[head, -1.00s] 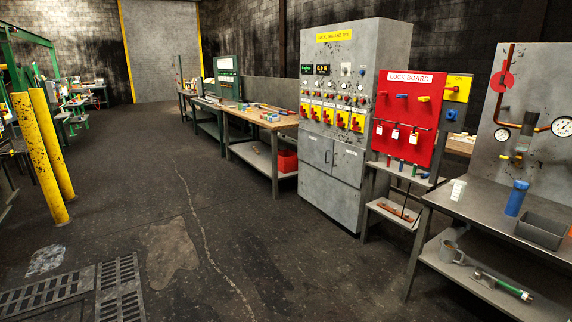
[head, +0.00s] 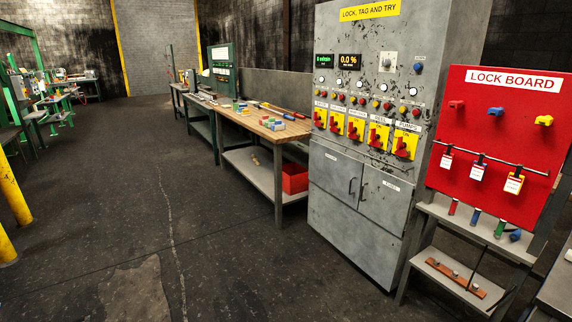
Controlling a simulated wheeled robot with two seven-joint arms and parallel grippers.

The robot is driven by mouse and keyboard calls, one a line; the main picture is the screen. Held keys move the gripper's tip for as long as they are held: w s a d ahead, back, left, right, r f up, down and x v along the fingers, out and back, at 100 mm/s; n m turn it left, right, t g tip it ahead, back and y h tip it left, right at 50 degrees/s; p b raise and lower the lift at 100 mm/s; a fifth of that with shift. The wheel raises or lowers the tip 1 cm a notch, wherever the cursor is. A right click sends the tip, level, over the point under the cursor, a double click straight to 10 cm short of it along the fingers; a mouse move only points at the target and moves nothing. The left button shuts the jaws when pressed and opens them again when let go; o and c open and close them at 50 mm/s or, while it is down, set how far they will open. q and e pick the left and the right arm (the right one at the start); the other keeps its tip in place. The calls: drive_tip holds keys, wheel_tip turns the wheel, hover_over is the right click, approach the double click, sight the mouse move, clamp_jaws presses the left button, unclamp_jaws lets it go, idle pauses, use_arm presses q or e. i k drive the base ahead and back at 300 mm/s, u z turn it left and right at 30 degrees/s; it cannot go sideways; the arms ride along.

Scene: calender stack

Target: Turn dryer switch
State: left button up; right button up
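A grey control cabinet (head: 362,215) stands right of centre in the head view, under a yellow "LOCK, TAG AND TRY" sign (head: 369,10). Across its front is a row of several red rotary switches on yellow plates; the rightmost one (head: 404,147) is labelled "PUMPS". The labels over the others are too small to read surely, so I cannot tell which is the dryer switch. Above them are small buttons and lamps, a selector on a pale plate (head: 388,62), and two digital displays, one reading 0.0 % (head: 348,61). Neither of my grippers is in view.
A red lock board (head: 490,130) with hanging tags stands right of the cabinet, above a shelf (head: 462,276). A wooden-topped workbench (head: 240,118) is on the left along the wall. Yellow posts (head: 14,195) stand at far left. The floor before the cabinet is clear.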

sight(317, 123)
drive_tip(key=z, duration=0.2)
drive_tip(key=i, duration=2.85)
drive_tip(key=z, duration=0.35)
drive_tip(key=i, duration=1.2)
drive_tip(key=z, duration=0.1)
